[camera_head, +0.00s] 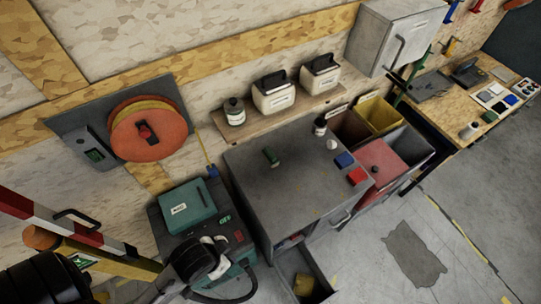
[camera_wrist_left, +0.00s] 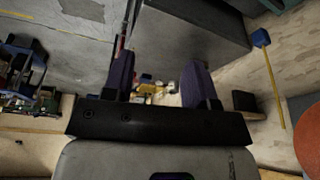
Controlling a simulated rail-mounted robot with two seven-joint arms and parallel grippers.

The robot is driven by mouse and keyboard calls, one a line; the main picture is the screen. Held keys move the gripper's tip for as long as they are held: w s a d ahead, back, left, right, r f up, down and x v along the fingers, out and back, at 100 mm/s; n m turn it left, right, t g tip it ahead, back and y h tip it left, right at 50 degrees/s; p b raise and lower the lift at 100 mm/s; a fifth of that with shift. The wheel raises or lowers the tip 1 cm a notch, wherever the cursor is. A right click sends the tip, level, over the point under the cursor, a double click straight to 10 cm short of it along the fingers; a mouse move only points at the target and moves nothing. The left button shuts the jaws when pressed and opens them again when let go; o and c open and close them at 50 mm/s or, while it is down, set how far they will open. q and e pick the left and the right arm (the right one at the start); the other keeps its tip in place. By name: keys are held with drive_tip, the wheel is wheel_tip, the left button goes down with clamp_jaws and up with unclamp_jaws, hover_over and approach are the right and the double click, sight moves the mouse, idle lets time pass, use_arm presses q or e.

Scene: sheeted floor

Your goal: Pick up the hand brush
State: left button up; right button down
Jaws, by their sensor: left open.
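I cannot make out a hand brush for certain in either view. A small dark green item (camera_head: 270,156) lies on the grey cabinet top (camera_head: 290,190); it is too small to identify. The cabinet's open drawer (camera_head: 314,262) holds a yellowish item (camera_head: 303,285). In the left wrist view my left gripper (camera_wrist_left: 158,70) has its two dark fingers apart, with nothing clearly held. Small yellow and white items (camera_wrist_left: 155,92) show beyond and between the fingers, partly hidden by the gripper. The right gripper is not in view.
A teal machine (camera_head: 188,208) stands left of the cabinet. An orange reel (camera_head: 150,132) hangs on the wall. Grey floor (camera_head: 375,270) is open at the lower right.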

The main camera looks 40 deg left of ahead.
use_arm(q)
drive_tip(key=o, duration=0.5)
drive_tip(key=shift+a, duration=0.2)
drive_tip(key=shift+c, duration=0.2)
